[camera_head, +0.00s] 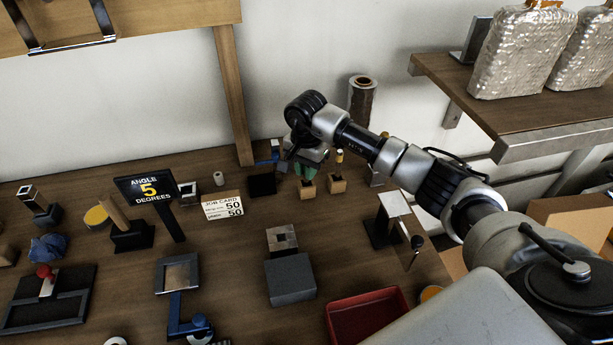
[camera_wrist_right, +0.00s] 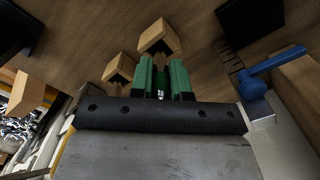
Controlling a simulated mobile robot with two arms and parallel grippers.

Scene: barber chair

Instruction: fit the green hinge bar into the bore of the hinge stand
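My right gripper (camera_head: 305,165) hangs at the back of the table over a small wooden block (camera_head: 307,188). Green material (camera_head: 305,171), perhaps the green hinge bar, shows between it and the block. In the right wrist view two green strips (camera_wrist_right: 145,77) with a narrow gap reach from my dark palm toward the wooden block (camera_wrist_right: 158,38). I cannot tell which green parts are bar and which are fingers, nor whether the gripper is shut. The hinge stand is not clearly identifiable; a black stand with a pale plate (camera_head: 394,204) is at right. My left gripper is out of view.
A second wooden block (camera_head: 336,185) with a peg stands just right. A black block (camera_head: 262,185) and blue clamp-like tool (camera_head: 268,153) are left. A grey block (camera_head: 290,281), red tray (camera_head: 366,315) and angle sign (camera_head: 152,190) stand forward.

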